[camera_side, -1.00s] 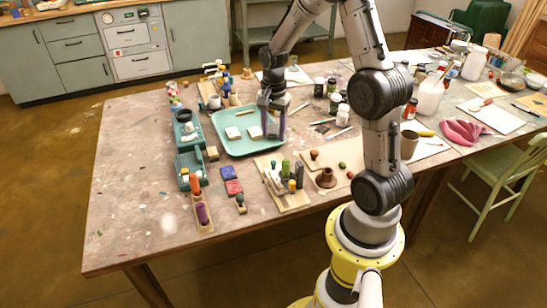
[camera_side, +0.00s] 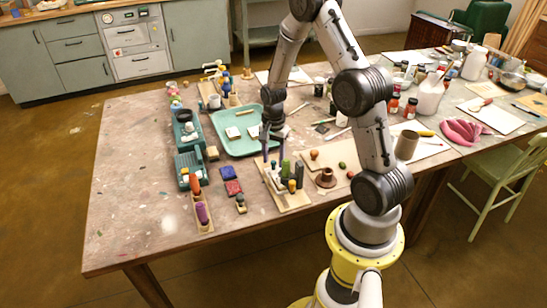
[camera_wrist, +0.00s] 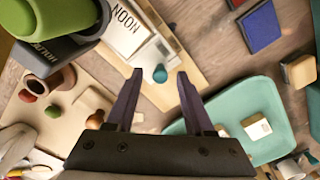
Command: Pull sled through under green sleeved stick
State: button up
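My gripper (camera_side: 267,155) is open and points down beside the back end of a small wooden board (camera_side: 294,204), near the tray's front edge. In the wrist view my fingertips (camera_wrist: 160,73) stand apart, with a teal knob (camera_wrist: 160,75) between them in the picture; no contact is clear. The green sleeved stick (camera_side: 285,168) stands upright on the board; a large green end (camera_wrist: 28,18) shows at the wrist view's upper left. I cannot tell which piece is the sled.
The teal tray (camera_side: 228,152) with pale blocks lies behind the board. Red and blue blocks (camera_side: 232,187) and a rack with orange and purple cylinders (camera_side: 201,213) are to the left. A tan board (camera_side: 334,159) with a brown pot is close on the right.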

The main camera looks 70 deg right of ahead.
grip_shut()
jog(key=shift+r, duration=0.1)
dwell(1.1)
